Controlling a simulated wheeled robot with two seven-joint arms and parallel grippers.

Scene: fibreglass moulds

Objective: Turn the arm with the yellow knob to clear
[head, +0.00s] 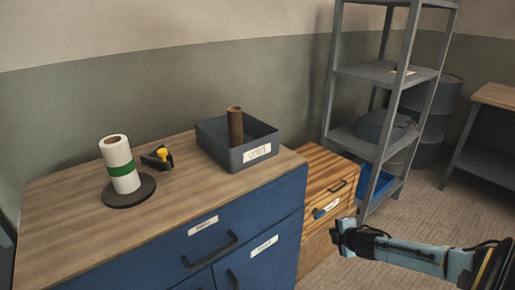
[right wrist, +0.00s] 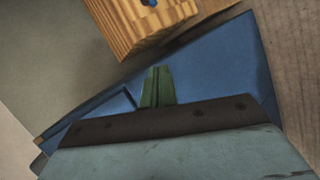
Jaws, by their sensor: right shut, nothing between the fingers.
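The yellow knob (head: 162,153) sits on a small dark device (head: 153,162) on the wooden top of the blue cabinet. The device is between the white roll and the grey bin. Its arm is too small to make out clearly, and I cannot read any "clear" mark. My right gripper (head: 339,238) is shut and empty, in front of the wooden drawer unit and well to the right of the device. In the right wrist view its green fingers (right wrist: 157,87) are together, with the blue cabinet beyond. My left gripper is not in view.
A white roll with a green band (head: 121,164) stands on a dark round base (head: 130,193). A grey bin (head: 211,136) holds a brown tube (head: 235,126). A wooden drawer unit (head: 322,161) and grey shelving (head: 350,75) stand right of the blue cabinet (head: 250,228). The cabinet top's front is clear.

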